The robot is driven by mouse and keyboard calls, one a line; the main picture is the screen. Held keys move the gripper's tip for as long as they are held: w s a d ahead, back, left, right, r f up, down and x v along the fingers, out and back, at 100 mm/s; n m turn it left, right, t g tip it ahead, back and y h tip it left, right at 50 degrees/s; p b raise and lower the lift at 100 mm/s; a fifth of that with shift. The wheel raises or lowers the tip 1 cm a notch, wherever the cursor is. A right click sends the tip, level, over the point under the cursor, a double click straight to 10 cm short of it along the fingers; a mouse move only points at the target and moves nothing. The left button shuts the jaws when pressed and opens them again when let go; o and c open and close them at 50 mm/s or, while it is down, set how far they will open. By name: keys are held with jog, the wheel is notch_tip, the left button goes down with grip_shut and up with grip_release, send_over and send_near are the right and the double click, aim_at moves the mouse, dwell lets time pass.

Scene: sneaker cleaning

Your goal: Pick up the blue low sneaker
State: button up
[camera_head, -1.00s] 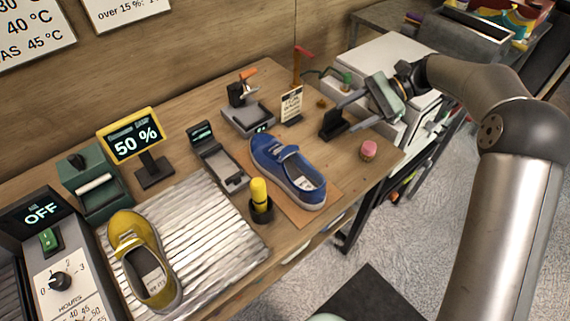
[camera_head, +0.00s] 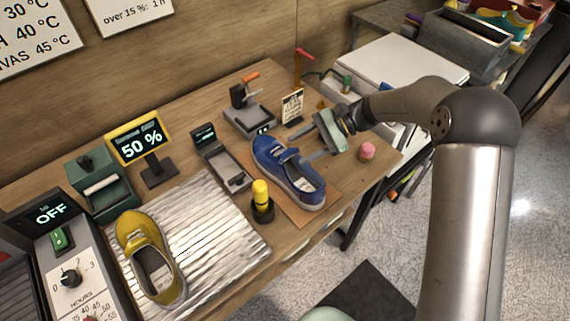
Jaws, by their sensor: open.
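The blue low sneaker (camera_head: 286,170) lies on a brown mat (camera_head: 322,196) near the right end of the wooden bench. It has a white sole, and its toe points up and left in the picture. My gripper (camera_head: 308,142) is open and empty. It reaches in from the right, with its fingers at the right side of the sneaker, near the strap and lace area. I cannot tell whether a finger touches the shoe.
A yellow sneaker (camera_head: 147,256) lies on a ribbed metal plate (camera_head: 212,222) to the left. A yellow stick in a black holder (camera_head: 262,208) stands close left of the blue sneaker. A pink piece (camera_head: 367,151) and a small sign (camera_head: 292,106) are near my gripper.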

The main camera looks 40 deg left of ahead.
jog(key=x, duration=0.2)
jog(key=shift+s+a+f, duration=0.15)
jog(key=shift+s, duration=0.1)
grip_shut()
